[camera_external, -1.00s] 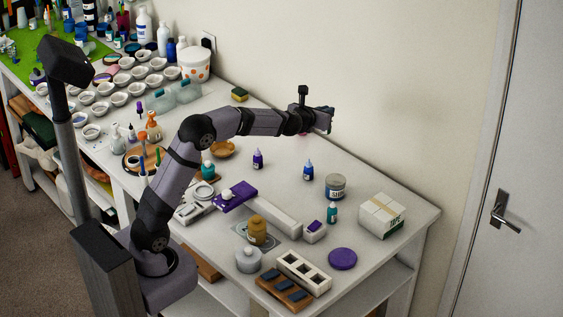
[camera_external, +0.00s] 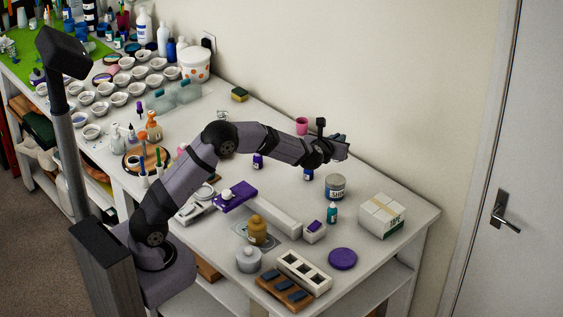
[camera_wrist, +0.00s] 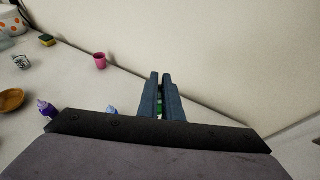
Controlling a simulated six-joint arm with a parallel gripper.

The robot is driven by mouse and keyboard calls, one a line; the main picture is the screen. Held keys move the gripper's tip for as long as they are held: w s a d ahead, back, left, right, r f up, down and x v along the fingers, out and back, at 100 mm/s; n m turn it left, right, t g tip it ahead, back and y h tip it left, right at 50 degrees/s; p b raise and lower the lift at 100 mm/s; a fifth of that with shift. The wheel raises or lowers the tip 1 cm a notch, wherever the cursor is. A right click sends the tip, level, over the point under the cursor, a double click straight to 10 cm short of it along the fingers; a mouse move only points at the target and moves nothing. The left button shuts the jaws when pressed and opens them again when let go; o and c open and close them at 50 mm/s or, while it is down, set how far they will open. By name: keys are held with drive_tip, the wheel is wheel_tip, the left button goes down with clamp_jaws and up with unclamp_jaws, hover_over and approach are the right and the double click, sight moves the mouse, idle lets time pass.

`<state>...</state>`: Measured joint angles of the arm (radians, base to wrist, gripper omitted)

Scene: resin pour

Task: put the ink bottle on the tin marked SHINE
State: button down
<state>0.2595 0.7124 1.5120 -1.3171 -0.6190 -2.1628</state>
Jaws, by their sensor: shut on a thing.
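My gripper (camera_external: 344,149) is raised over the back right of the table, above and slightly right of the tin. In the wrist view its fingers (camera_wrist: 160,77) are nearly together, with a small green and whitish thing (camera_wrist: 159,98) between them. The fingers hide most of it, so I cannot tell its full shape. The grey tin (camera_external: 335,188) stands upright with a label I cannot read; its top looks clear. A blue bottle (camera_external: 308,174) stands behind-left of the tin, partly hidden by my arm. A purple bottle (camera_external: 258,161) is farther left, and a teal bottle (camera_external: 332,213) stands in front of the tin.
A white carton (camera_external: 382,214) stands right of the tin. A purple disc (camera_external: 343,258) lies near the front. A small white box with a purple top (camera_external: 314,231) is beside the teal bottle. A pink cup (camera_external: 302,125) stands near the wall. The table's right corner is bare.

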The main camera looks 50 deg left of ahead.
drive_tip(key=shift+f+p, duration=1.1)
drive_tip(key=shift+f, duration=2.9)
drive_tip(key=shift+f+b, duration=0.2)
drive_tip(key=shift+b, duration=0.1)
drive_tip(key=c, duration=1.9)
unclamp_jaws()
drive_tip(key=shift+c, duration=0.2)
drive_tip(key=shift+r+p, duration=0.25)
drive_tip(key=shift+p, duration=0.05)
drive_tip(key=shift+s+d+r+b, duration=0.1)
drive_tip(key=shift+s+d+b, duration=0.2)
drive_tip(key=shift+s+b, duration=0.15)
drive_tip(key=b+v, duration=0.3)
drive_tip(key=v, duration=0.8)
drive_tip(key=shift+a+b, duration=0.15)
drive_tip(key=shift+b, duration=0.15)
drive_tip(key=shift+r, duration=0.15)
